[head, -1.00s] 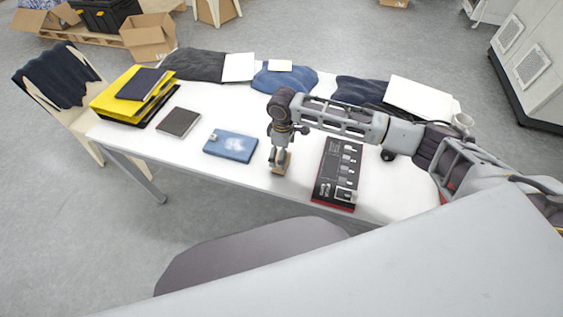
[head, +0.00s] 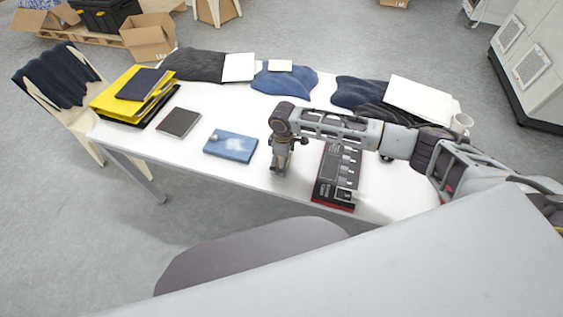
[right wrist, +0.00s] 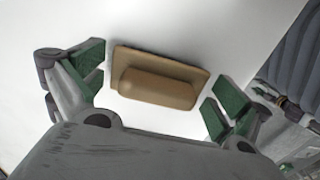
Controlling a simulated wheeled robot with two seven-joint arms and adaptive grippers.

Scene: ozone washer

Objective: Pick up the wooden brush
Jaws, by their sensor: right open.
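The wooden brush (right wrist: 158,78) is a tan block with a raised rounded grip, lying on the white table in the right wrist view. My right gripper (right wrist: 158,84) is open, with one green-padded finger on each side of the brush and a gap on both sides. In the head view my right gripper (head: 280,170) points down near the table's front edge and hides most or all of the brush. My left gripper is not in view.
A blue box or book (head: 230,146) lies left of my right gripper, and a black panel with a red edge (head: 338,175) lies close on its right. Dark folded clothes (head: 285,80) line the back of the white table (head: 215,182).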

